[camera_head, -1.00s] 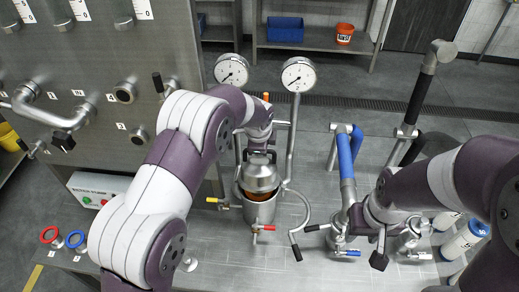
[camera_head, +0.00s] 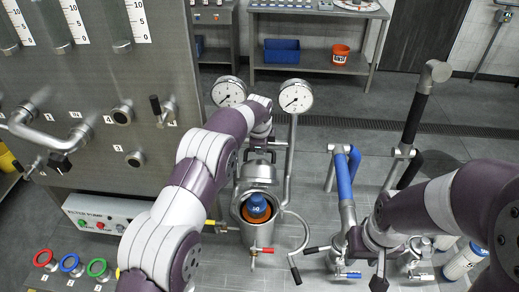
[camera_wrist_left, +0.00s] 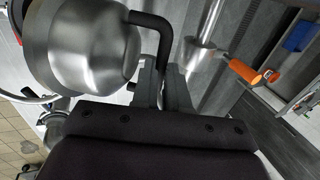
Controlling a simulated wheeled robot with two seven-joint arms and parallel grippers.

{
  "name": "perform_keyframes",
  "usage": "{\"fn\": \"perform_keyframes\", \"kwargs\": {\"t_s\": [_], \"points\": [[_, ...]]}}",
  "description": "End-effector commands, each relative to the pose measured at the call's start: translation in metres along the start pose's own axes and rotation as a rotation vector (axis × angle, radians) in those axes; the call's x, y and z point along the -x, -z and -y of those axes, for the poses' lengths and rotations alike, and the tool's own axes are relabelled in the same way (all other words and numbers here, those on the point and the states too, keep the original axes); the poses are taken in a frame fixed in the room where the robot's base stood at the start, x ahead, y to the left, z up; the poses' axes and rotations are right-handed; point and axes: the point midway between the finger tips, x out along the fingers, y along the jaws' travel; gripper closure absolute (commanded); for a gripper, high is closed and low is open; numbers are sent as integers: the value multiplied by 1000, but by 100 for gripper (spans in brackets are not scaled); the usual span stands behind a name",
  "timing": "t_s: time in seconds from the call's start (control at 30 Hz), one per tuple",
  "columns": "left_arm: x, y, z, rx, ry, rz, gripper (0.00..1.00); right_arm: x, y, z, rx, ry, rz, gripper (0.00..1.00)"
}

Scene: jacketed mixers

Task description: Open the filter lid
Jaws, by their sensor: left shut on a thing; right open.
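The filter vessel (camera_head: 257,238) is a steel pot in the middle of the head view. Its domed steel lid (camera_head: 257,171) is tilted up and back, and the mouth is uncovered. A blue cartridge (camera_head: 257,207) marked 30 stands inside, with an orange ring around it. My left gripper (camera_wrist_left: 160,88) is shut on the lid's black handle (camera_wrist_left: 150,22) in the left wrist view, with the shiny lid beside it. In the head view this gripper is mostly hidden behind my arm and the lid. My right gripper (camera_head: 379,279) is open, low at the right, partly hidden by its wrist.
Two gauges (camera_head: 295,96) on pipes stand behind the vessel. A red valve handle (camera_head: 262,250) and a curved black-tipped lever (camera_head: 294,268) are in front. A blue-sleeved pipe (camera_head: 346,177) stands to the right. A control panel (camera_head: 90,100) fills the left side.

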Motion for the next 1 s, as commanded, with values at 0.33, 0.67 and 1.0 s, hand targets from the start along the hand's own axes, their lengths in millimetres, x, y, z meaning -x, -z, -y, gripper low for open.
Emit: {"fn": "perform_keyframes", "kwargs": {"t_s": [0.33, 0.67, 1.0], "points": [[1, 0, 1, 1, 2, -1, 60, 0, 0, 0, 0, 0, 0, 57], [28, 1, 0, 1, 7, -2, 60, -20, -2, 0, 0, 0, 0, 57], [119, 1, 2, 0, 1, -1, 60, -16, -2, 0, 0, 0, -1, 57]]}}
